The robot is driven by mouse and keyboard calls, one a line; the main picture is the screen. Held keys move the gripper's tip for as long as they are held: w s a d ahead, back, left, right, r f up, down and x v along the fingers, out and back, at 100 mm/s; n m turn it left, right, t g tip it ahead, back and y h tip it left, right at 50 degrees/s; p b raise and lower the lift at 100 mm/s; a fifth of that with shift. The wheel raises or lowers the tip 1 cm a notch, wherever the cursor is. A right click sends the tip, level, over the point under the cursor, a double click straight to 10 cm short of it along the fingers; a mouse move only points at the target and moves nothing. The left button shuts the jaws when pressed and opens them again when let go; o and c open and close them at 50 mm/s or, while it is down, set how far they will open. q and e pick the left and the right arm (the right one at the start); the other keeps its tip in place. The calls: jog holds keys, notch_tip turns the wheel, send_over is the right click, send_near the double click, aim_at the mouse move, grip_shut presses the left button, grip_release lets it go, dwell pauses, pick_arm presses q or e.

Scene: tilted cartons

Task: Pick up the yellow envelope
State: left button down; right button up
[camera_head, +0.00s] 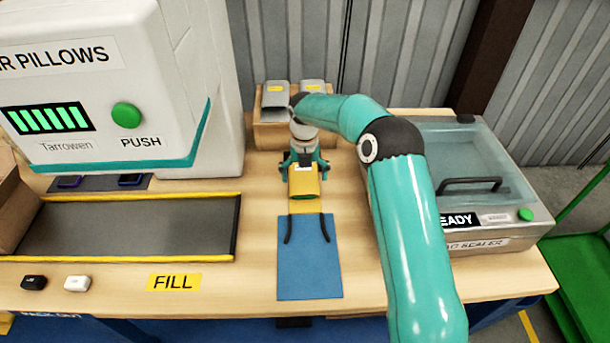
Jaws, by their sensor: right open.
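The yellow envelope (303,187) is near the middle of the table, just behind a blue flat piece with two dark strips (310,268). A small pale patch shows at its top. My right gripper (304,168) is at the envelope's far end, with its teal fingers apart on either side of it. The gripper is open; I cannot tell whether the fingers touch the envelope. My left gripper is not in view.
A wooden holder with grey packets (290,100) stands behind my right gripper. A sealer with a clear lid (465,170) is at the right. A white air-pillow machine (100,90) and a dark, yellow-edged conveyor (130,225) are at the left. A yellow FILL label (173,282) lies in front.

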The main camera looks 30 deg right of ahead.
aim_at(304, 187)
jog(key=shift+f, duration=1.8)
jog(key=shift+a, duration=0.1)
jog(key=c, duration=0.8)
jog(key=shift+o, duration=0.2)
jog(key=shift+r, duration=0.15)
